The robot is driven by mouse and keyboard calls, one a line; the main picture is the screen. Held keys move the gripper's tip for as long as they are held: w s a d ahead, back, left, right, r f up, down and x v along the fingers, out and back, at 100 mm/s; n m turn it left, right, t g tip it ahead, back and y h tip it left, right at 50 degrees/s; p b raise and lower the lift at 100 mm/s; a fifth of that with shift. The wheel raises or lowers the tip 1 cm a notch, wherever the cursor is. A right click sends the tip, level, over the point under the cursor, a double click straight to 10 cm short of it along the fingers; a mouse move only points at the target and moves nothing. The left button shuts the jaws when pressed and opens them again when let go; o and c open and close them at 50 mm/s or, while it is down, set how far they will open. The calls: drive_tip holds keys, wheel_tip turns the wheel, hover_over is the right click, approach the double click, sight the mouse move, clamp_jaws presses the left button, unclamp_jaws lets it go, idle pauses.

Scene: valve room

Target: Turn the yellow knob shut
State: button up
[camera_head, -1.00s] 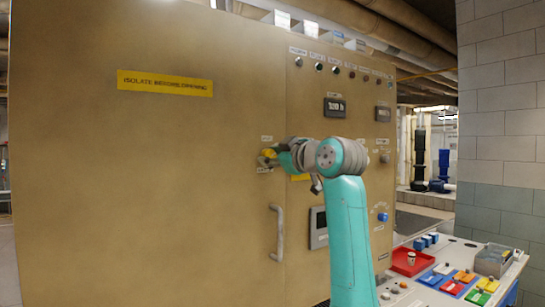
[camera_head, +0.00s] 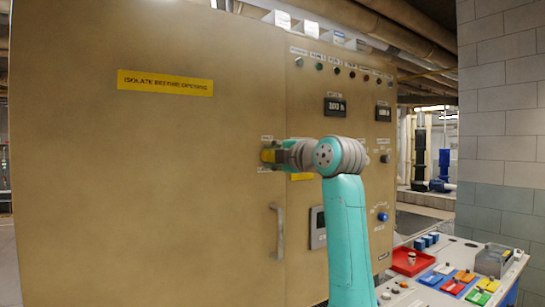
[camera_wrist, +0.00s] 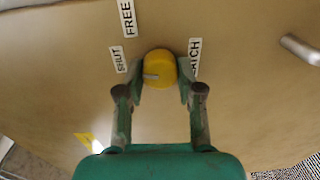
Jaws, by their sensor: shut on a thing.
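The yellow knob (camera_wrist: 160,68) sits on the brown cabinet front, and in the head view (camera_head: 267,156) it shows just left of my gripper. My gripper (camera_wrist: 160,88) is shut on the knob, with one finger on each side of it. A pale pointer mark on the knob lies toward the left in the wrist view, on the side of the SHUT label (camera_wrist: 118,60). The FREE label (camera_wrist: 128,18) is above left of the knob and the RICH label (camera_wrist: 194,56) is to its right. In the head view, my gripper hides part of the knob.
The brown cabinet (camera_head: 130,200) carries a vertical handle (camera_head: 277,231) below the knob. Indicator lamps (camera_head: 337,71) and a display (camera_head: 335,107) are above right. A bench with a red tray (camera_head: 411,262) and coloured blocks stands at lower right.

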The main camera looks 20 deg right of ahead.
drive_tip(key=shift+f+n, duration=0.1)
drive_tip(key=shift+n, duration=0.8)
drive_tip(key=o, duration=1.2)
drive_tip(key=shift+c, duration=0.2)
drive_tip(key=v, duration=1.2)
drive_tip(key=shift+a, duration=0.1)
